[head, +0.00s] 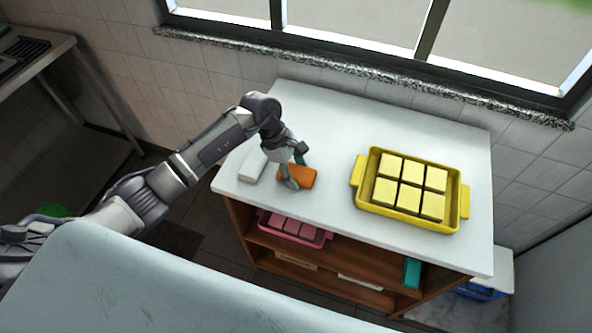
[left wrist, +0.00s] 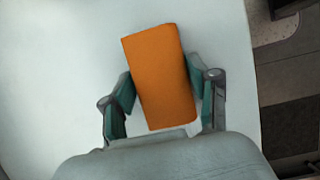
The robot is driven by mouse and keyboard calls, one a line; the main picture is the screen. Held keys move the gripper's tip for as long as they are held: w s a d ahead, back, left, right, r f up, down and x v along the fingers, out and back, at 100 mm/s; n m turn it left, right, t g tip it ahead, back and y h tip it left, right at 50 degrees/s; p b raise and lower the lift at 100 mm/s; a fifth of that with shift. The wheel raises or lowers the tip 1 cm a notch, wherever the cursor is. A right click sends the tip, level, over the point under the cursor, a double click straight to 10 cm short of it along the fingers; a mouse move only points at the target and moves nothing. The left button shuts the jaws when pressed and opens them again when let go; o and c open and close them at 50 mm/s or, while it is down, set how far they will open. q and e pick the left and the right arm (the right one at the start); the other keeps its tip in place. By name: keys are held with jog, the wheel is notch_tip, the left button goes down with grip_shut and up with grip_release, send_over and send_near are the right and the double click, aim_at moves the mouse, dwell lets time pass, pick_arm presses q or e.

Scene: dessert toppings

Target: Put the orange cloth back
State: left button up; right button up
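The orange cloth (head: 304,179), a flat oblong block shape, lies on the white top of the shelf unit, left of its middle. It also shows in the left wrist view (left wrist: 160,75). My left gripper (head: 295,171) reaches down over it from the left, with one finger on each side. In the left wrist view the two dark green pads of my left gripper (left wrist: 160,66) meet the cloth's long edges or lie very close to them. I cannot tell whether they press on it. My right gripper is out of view.
A white folded cloth (head: 253,165) lies just left. A yellow tray (head: 407,222) with several yellow blocks stands to the right. A pink tray (head: 323,237) and a teal item (head: 412,272) sit on the shelves (head: 345,262) below. A pale surface (head: 130,285) fills the front left.

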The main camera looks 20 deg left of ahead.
pick_arm(q)
jog(key=o, duration=0.3)
jog(key=shift+r, duration=0.25)
jog(key=b+v, duration=0.2)
jog(key=v, duration=0.8)
jog(key=shift+a+r, duration=0.15)
jog(key=shift+r, duration=0.05)
jog(key=shift+a+r, duration=0.2)
jog(key=shift+r, duration=0.45)
